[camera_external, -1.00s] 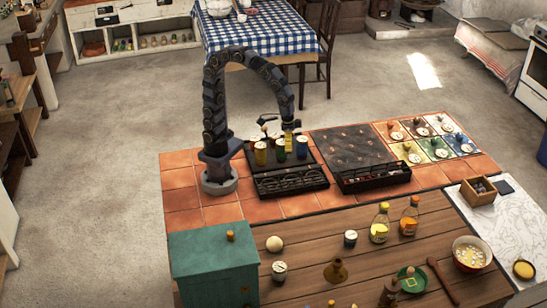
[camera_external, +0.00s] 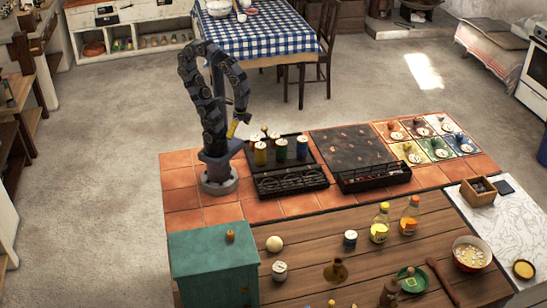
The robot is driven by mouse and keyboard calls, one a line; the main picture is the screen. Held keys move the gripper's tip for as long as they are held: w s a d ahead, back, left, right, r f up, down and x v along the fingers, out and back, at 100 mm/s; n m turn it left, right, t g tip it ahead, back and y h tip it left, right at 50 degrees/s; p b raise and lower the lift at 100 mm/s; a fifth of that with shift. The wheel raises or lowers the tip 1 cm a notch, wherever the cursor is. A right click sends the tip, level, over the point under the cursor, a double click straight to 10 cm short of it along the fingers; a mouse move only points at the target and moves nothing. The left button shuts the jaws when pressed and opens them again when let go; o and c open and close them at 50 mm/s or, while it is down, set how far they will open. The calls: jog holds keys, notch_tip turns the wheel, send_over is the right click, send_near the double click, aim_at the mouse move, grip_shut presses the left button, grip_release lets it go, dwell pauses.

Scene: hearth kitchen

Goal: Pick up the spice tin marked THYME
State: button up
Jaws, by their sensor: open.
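No lettering can be read, so I cannot tell which tin is marked THYME. My gripper (camera_external: 235,127) is up in the air, to the left of and above the rack, apart from the tins. A yellow part shows at its tip. It is open, and I see no tin in it.
A dark tray (camera_external: 373,178) lies right of the rack. Small coloured mats (camera_external: 437,156) with pieces on them are at the far right. A teal cabinet (camera_external: 213,262) stands front left. Bottles (camera_external: 380,226), jars and a bowl (camera_external: 470,256) stand on the wooden top.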

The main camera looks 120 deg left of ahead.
jog(key=n+t+y, duration=0.2)
jog(key=n+t, duration=0.3)
jog(key=n, duration=0.1)
send_over(352, 239)
jog(key=s+a, duration=0.1)
jog(key=s, duration=0.2)
jog(key=f, duration=2.1)
jog(key=shift+s+f, duration=0.2)
jog(key=shift+f, duration=0.2)
jog(key=shift+w+f+t, duration=0.3)
jog(key=shift+f+t, duration=0.1)
jog(key=shift+f, duration=0.15)
jog(key=shift+s+x, duration=0.2)
jog(key=shift+x, duration=3.5)
jog(key=c, duration=1.2)
